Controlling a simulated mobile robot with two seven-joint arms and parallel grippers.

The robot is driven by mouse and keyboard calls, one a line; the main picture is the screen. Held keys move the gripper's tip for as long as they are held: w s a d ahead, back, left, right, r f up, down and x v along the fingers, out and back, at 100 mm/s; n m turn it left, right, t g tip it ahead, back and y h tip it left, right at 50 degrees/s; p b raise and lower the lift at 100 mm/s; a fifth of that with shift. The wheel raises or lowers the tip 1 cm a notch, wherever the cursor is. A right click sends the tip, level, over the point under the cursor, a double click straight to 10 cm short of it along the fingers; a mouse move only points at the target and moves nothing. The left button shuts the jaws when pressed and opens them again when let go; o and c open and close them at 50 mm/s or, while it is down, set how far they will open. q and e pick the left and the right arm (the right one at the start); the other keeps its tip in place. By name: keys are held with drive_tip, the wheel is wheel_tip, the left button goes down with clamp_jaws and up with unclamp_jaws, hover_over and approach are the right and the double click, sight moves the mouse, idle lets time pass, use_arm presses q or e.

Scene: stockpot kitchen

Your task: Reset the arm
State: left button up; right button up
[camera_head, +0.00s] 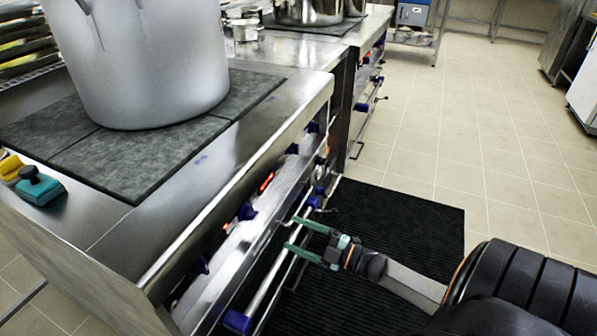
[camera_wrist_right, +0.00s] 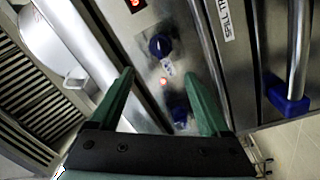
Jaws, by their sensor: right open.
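My right arm comes in from the lower right in the head view. Its right gripper (camera_head: 293,232) has two green fingers, spread apart with nothing between them. It points at the front of the steel stove (camera_head: 215,245), close to the oven's handle bar (camera_head: 268,280); I cannot tell whether it touches. My left gripper is not in view.
A large grey stockpot (camera_head: 150,65) stands on the dark cooktop (camera_head: 130,165). A teal-and-black object (camera_head: 40,186) and a yellow one (camera_head: 11,168) sit at the left edge. A black ribbed mat (camera_head: 400,225) lies before the stove. Tiled floor (camera_head: 480,130) is clear to the right.

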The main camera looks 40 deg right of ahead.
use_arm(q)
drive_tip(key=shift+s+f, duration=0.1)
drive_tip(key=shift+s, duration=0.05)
use_arm(e)
drive_tip(key=s+a+f+m+g+h, duration=0.1)
drive_tip(key=s+a+f+m+g, duration=0.15)
drive_tip(key=s+a+m, duration=0.4)
drive_tip(key=s+a+f+m+g+h, duration=0.1)
drive_tip(key=s+a+f+m+g, duration=0.15)
drive_tip(key=a, duration=0.75)
drive_tip(key=s+a+f+m+g+h, duration=0.1)
drive_tip(key=s+a+f+m+g, duration=0.15)
drive_tip(key=s+a+m, duration=0.4)
use_arm(q)
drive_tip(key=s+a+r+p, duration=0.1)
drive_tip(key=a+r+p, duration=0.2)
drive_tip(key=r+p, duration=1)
drive_tip(key=p, duration=0.4)
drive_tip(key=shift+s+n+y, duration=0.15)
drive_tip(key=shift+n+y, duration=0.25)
use_arm(e)
wheel_tip(320, 180, up, 13)
drive_tip(key=d+n+h, duration=0.1)
drive_tip(key=shift+d+r+g, duration=0.15)
drive_tip(key=shift+d+g, duration=0.1)
drive_tip(key=shift+g, duration=0.1)
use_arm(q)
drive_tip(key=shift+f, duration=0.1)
use_arm(e)
drive_tip(key=shift+n, duration=0.25)
